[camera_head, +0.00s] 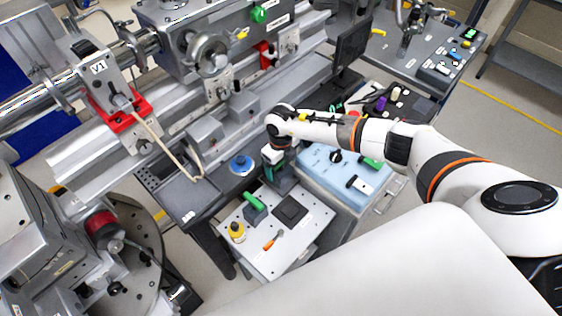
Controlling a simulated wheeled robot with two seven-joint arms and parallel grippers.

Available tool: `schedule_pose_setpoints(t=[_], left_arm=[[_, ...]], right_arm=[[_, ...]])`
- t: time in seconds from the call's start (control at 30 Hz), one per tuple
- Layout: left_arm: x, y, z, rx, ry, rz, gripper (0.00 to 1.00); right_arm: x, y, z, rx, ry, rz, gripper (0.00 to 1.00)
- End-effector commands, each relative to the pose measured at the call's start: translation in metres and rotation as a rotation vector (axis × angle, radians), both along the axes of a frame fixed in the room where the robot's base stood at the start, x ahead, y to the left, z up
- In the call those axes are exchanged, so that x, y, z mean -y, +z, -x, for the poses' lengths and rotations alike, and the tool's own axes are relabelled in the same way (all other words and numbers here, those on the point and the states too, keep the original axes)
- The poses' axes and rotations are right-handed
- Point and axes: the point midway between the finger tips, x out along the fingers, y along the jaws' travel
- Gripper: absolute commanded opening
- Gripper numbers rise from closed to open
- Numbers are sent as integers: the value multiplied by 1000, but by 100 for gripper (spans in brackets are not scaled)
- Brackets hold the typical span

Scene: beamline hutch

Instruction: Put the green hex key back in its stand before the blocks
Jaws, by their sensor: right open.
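My right arm reaches in from the right. Its gripper (273,158) points down over a dark upright block (281,176) at the back of a small white table. A bit of green shows at the fingers; I cannot tell whether it belongs to the gripper or to a thing behind it. A green bar-like piece (252,201), perhaps the green hex key, rests on a dark block (256,214), left of and nearer than the gripper. I cannot tell clearly which block is the stand. My left gripper is not in view.
The white table top (262,262) also carries a dark square pad (290,210), an orange-handled tool (271,241) and a yellow knob-like piece (237,231). A blue round piece (241,165) sits behind. Metal machinery fills the left.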

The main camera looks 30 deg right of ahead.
Motion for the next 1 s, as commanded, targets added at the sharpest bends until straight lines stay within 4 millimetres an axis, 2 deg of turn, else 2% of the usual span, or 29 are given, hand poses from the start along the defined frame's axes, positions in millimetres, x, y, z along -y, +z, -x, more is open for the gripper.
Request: schedule_pose_setpoints(t=[0.1,0.17,0.5,0.7,0.83,1.0], left_arm=[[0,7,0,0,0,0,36],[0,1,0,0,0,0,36],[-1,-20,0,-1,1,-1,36],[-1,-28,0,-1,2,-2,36],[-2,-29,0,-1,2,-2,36],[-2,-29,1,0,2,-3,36]], right_arm=[[0,7,0,0,0,0,86],[0,11,-1,3,1,-1,86],[0,80,-2,6,2,0,86],[0,112,-1,3,1,0,86],[0,121,-1,0,0,0,86],[0,124,-1,0,-1,0,86]])
